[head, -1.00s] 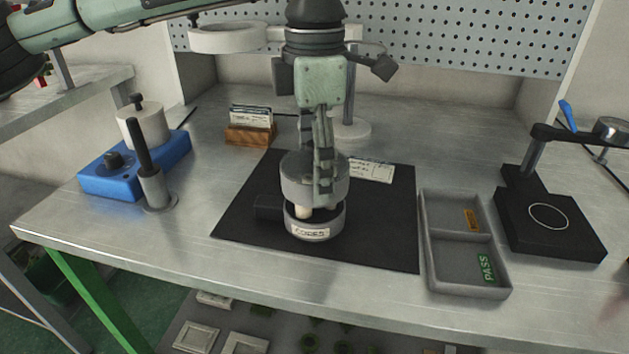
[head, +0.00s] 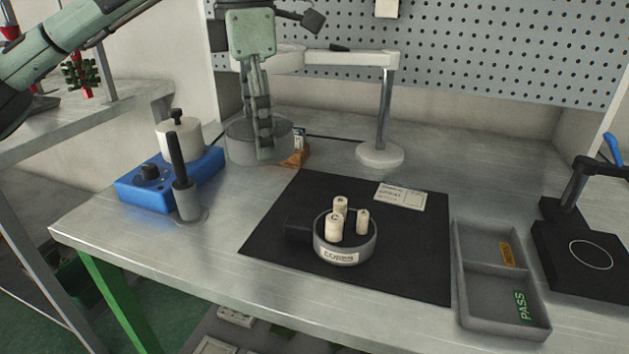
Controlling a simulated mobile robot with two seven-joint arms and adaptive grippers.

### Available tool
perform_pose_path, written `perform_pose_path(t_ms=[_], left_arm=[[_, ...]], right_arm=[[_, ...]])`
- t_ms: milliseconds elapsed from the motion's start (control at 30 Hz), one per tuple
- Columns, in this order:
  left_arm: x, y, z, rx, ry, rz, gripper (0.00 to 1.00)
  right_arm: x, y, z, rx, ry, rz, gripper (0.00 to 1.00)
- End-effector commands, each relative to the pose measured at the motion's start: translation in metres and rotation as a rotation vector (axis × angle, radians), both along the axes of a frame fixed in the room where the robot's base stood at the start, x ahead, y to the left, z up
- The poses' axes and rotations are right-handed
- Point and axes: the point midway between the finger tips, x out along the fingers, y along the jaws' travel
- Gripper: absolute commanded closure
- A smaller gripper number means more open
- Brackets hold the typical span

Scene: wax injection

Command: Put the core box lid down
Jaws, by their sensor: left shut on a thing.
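My left gripper (head: 263,140) is shut on the grey round core box lid (head: 242,141). It holds the lid at the back left, in front of the wooden card holder (head: 298,158) and partly hiding it. I cannot tell whether the lid touches the table. The open core box (head: 346,257), a round grey tin labelled "CORES", stands on the black mat (head: 415,272). Several cream cylindrical cores stand upright in it. My right gripper is not in view.
A blue wax unit (head: 142,195) with a white pot and a dark-handled tool in a stand are left of the lid. A lamp stand (head: 380,154) is behind the mat. A grey two-part tray (head: 459,310) and a black device (head: 590,262) are at right. Bare table lies left of the mat.

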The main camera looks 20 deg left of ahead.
Motion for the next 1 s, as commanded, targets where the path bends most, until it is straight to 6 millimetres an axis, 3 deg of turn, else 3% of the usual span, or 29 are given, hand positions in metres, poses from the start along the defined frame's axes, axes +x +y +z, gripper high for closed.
perform_pose_path(t_ms=[100,233,367,567,800,1000], left_arm=[[0.024,0.021,-0.01,0.007,0.01,0.073,0.5],[0.039,0.028,-0.02,0.015,0.013,0.107,0.5],[0.055,0.013,-0.037,0.016,0.017,0.108,0.5],[0.089,-0.018,-0.061,0.017,0.016,0.108,0.5],[0.118,-0.043,-0.083,0.016,0.014,0.111,0.5],[0.122,-0.046,-0.095,0.018,0.014,0.111,0.5]], right_arm=[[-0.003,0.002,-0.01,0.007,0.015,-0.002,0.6],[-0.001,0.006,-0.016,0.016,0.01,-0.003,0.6],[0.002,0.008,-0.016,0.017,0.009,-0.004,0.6],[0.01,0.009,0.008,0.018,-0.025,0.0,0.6],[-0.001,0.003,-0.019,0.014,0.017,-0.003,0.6],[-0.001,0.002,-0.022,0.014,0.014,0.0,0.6]])
